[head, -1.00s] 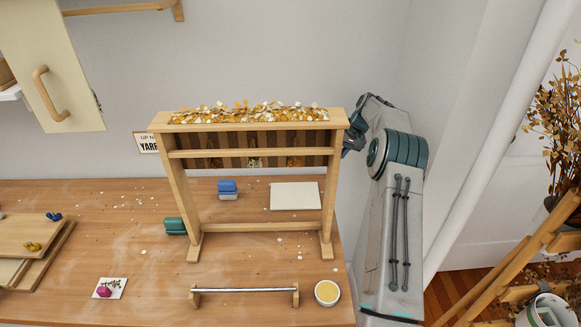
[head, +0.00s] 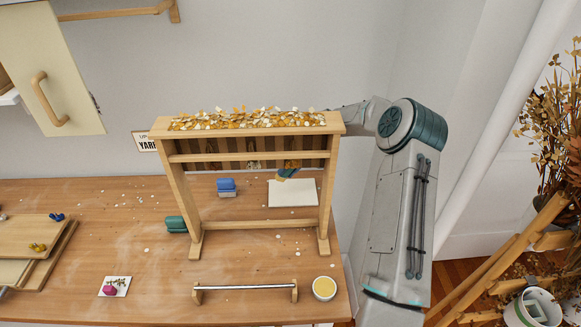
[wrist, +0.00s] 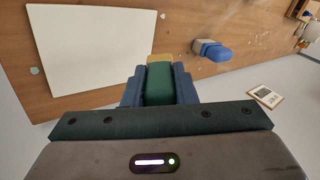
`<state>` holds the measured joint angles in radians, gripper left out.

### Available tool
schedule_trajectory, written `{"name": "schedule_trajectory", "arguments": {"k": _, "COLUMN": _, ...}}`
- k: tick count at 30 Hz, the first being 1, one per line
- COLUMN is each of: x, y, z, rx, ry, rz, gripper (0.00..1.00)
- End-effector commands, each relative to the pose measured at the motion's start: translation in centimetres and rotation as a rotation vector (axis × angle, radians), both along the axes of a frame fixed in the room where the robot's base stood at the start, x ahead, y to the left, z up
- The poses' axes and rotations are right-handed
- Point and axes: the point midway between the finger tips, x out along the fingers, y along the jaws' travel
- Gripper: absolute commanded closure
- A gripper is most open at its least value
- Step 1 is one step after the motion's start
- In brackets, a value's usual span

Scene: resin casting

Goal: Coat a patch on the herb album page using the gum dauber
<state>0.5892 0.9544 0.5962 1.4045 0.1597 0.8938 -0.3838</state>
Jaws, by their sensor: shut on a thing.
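The blank white album page (head: 300,193) lies flat on the bench behind the wooden rack. It also fills the upper left of the wrist view (wrist: 90,45). My gripper (head: 287,173) shows through the rack's opening, over the page's back left part. In the wrist view, my gripper's blue fingers (wrist: 158,85) are shut on the green gum dauber (wrist: 158,84). Its yellowish tip (wrist: 160,59) points away from the camera, beside the page's edge. I cannot tell whether the tip touches anything. A bowl of yellow gum (head: 324,288) stands at the bench's front right.
The wooden rack (head: 180,205), topped with dried petals, stands in front of the page. A blue-handled block (head: 226,186) sits left of the page, and a green block (head: 175,224) beside the rack's left leg. A metal bar on wooden supports (head: 245,288) lies in front.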

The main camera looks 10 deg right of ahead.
Motion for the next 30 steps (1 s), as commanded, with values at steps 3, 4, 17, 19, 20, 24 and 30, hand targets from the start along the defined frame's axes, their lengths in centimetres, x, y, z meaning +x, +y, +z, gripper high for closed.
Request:
{"name": "schedule_trajectory", "arguments": {"k": 3, "x": 0.0, "y": 0.1, "z": -1.0, "rx": 0.001, "ry": 0.001, "rz": 0.001, "gripper": 0.98}}
{"name": "schedule_trajectory", "arguments": {"k": 4, "x": 0.0, "y": 0.1, "z": -1.2, "rx": 0.001, "ry": 0.001, "rz": 0.001, "gripper": 0.98}}
{"name": "schedule_trajectory", "arguments": {"k": 17, "x": 0.0, "y": -0.2, "z": -5.4, "rx": 0.001, "ry": 0.001, "rz": -0.004, "gripper": 0.98}}
{"name": "schedule_trajectory", "arguments": {"k": 19, "x": 0.0, "y": -0.2, "z": -5.6, "rx": 0.001, "ry": 0.001, "rz": -0.004, "gripper": 0.98}}
{"name": "schedule_trajectory", "arguments": {"k": 20, "x": 0.0, "y": -0.2, "z": -5.7, "rx": 0.0, "ry": 0.001, "rz": -0.005, "gripper": 0.98}}
{"name": "schedule_trajectory", "arguments": {"k": 24, "x": 0.0, "y": -0.2, "z": -5.7, "rx": 0.0, "ry": 0.0, "rz": -0.005, "gripper": 0.98}}
{"name": "schedule_trajectory", "arguments": {"k": 30, "x": 0.0, "y": -0.3, "z": -5.7, "rx": 0.0, "ry": 0.001, "rz": -0.005, "gripper": 0.98}}
